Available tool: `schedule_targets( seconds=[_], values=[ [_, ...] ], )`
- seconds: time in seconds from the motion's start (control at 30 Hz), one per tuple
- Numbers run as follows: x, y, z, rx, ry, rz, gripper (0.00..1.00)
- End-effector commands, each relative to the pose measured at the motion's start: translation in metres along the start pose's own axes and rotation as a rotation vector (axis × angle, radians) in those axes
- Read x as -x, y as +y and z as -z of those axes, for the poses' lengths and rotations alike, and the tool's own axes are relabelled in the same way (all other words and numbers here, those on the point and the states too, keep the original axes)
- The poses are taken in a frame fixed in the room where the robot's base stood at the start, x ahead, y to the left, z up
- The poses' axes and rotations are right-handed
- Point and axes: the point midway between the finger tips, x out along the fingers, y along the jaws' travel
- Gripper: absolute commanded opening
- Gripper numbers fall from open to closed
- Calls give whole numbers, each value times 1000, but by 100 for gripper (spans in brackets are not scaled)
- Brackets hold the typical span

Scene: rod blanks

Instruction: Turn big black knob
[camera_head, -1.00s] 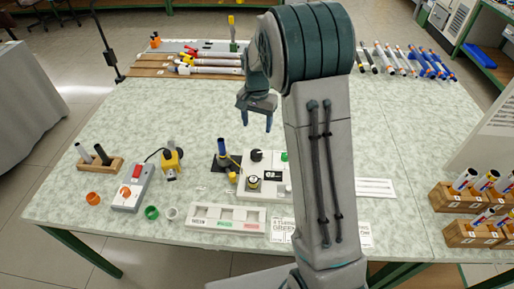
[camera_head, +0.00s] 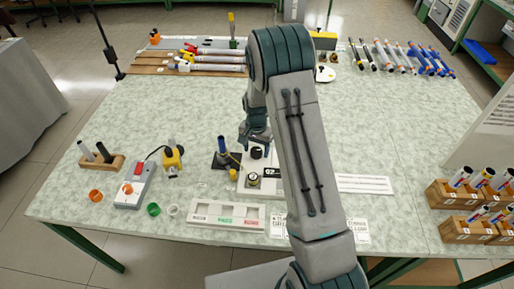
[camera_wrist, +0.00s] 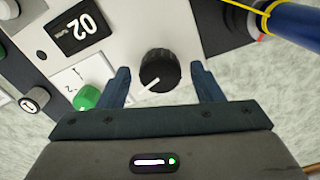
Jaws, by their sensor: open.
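The big black knob (camera_wrist: 159,72) stands on a white control panel (camera_wrist: 120,30) and has a white pointer line. In the wrist view it sits between the two blue fingertips of my gripper (camera_wrist: 162,84), with a gap on each side. My gripper is open and holds nothing. In the head view my gripper (camera_head: 256,140) is just above the knob (camera_head: 257,153), which is partly covered by it.
A blue cylinder (camera_wrist: 292,22) in a dark stand is close by. A white three-part tray (camera_head: 228,226) lies in front.

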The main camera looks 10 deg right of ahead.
Motion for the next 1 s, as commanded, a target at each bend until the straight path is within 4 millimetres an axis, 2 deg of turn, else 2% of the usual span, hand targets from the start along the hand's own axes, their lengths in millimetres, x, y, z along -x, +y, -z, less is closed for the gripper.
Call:
schedule_targets(
  seconds=[0.3,0.47,0.67,1.0],
  values=[
    [-3,0,0,0,0,0,60],
    [-3,0,0,0,0,0,15],
    [-4,0,0,23,0,1,15],
    [-5,0,0,309,-1,0,15]
  ],
)
